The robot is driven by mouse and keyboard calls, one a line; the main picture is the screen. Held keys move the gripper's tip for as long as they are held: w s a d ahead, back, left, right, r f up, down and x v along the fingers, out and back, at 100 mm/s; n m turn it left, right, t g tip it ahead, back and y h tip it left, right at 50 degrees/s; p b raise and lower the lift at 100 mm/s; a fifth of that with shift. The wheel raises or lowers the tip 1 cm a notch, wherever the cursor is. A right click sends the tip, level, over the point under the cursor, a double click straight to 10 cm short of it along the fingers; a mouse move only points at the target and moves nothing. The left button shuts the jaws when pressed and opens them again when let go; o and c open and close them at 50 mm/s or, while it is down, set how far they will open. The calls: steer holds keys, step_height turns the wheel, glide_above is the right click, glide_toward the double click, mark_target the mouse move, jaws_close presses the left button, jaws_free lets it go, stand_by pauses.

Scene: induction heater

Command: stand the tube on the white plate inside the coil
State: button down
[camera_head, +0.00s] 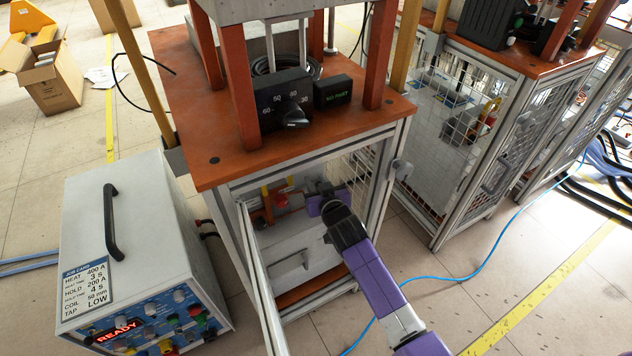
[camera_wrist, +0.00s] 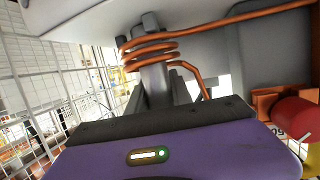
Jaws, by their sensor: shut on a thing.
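The copper coil (camera_wrist: 152,50) shows in the wrist view as several orange turns with leads running off to the right. My gripper (camera_wrist: 160,95) is below the coil, its dark fingers shut on the grey tube (camera_wrist: 156,82). The tube looks roughly upright, and its upper part is ringed by the coil turns. A grey end shows above the turns. The tube's lower end is hidden behind my gripper, and I cannot make out the white plate. In the head view my gripper (camera_head: 318,190) reaches into the wire-mesh cabinet, and the coil and tube are hidden there.
The cabinet (camera_head: 285,100) has an orange top, mesh sides and an open door (camera_head: 262,275) left of my arm. A red cylindrical part (camera_wrist: 293,119) is close on the right in the wrist view. A control box (camera_head: 140,250) reading READY stands at left.

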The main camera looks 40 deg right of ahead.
steer(key=c, duration=1.1)
jaws_free()
steer(key=shift+c, duration=0.2)
steer(key=shift+r, duration=0.1)
steer(key=shift+r+p, duration=0.25)
steer(key=shift+p, duration=0.2)
steer(key=s+a+r+n+t+y+p, duration=0.1)
steer(key=s+a+r+y, duration=0.1)
steer(key=s+a, duration=0.9)
steer(key=s+a+r+n+y+p, duration=0.1)
steer(key=s+a+r+n+y, duration=0.15)
steer(key=s+a, duration=0.9)
steer(key=s+a+r+n+y, duration=0.1)
steer(key=s+r, duration=0.5)
steer(key=s, duration=0.3)
steer(key=s+a+r+n+y, duration=0.1)
steer(key=s+r, duration=0.5)
steer(key=s, duration=0.3)
steer(key=shift+r+t, duration=0.15)
steer(key=shift+t, duration=0.25)
